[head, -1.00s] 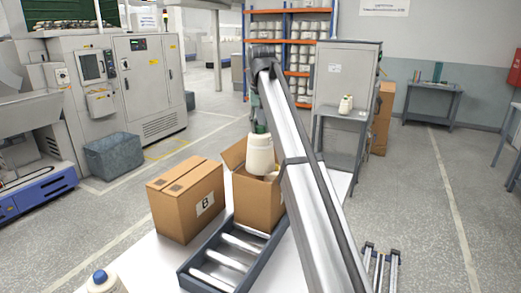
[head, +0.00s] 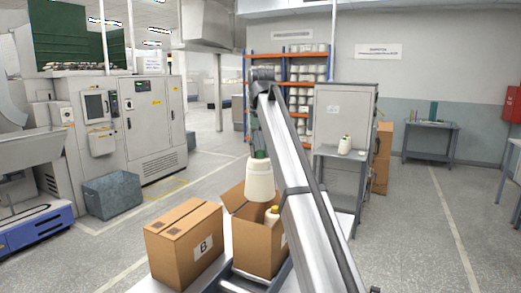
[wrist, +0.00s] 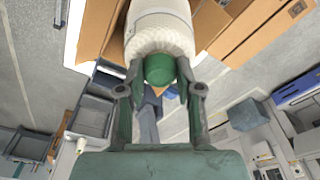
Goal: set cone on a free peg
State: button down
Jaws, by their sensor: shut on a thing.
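My gripper (head: 259,152) is shut on a white cone (head: 260,182) with a green tip. In the head view the cone hangs upright above the open cardboard box (head: 258,250), clear of it. In the wrist view my gripper (wrist: 161,72) has a finger on each side of the green tip (wrist: 160,69), and the white cone body (wrist: 162,28) shows beyond it. Another white cone with a yellow tip (head: 272,216) stands inside the open box, partly hidden by my arm. I cannot make out any peg in the current views.
A closed box marked B (head: 190,243) stands left of the open box. A grey roller frame (head: 237,286) is cut off at the bottom edge. A yellow-tipped cone (head: 344,145) stands on a grey side table (head: 336,153).

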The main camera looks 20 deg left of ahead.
jog(key=s+a+p, duration=0.1)
jog(key=s+p, duration=0.5)
jog(key=s, duration=0.8)
jog(key=shift+a+p, duration=0.25)
jog(key=shift+p, duration=0.15)
jog(key=shift+s+a, duration=0.1)
jog(key=shift+s, duration=0.05)
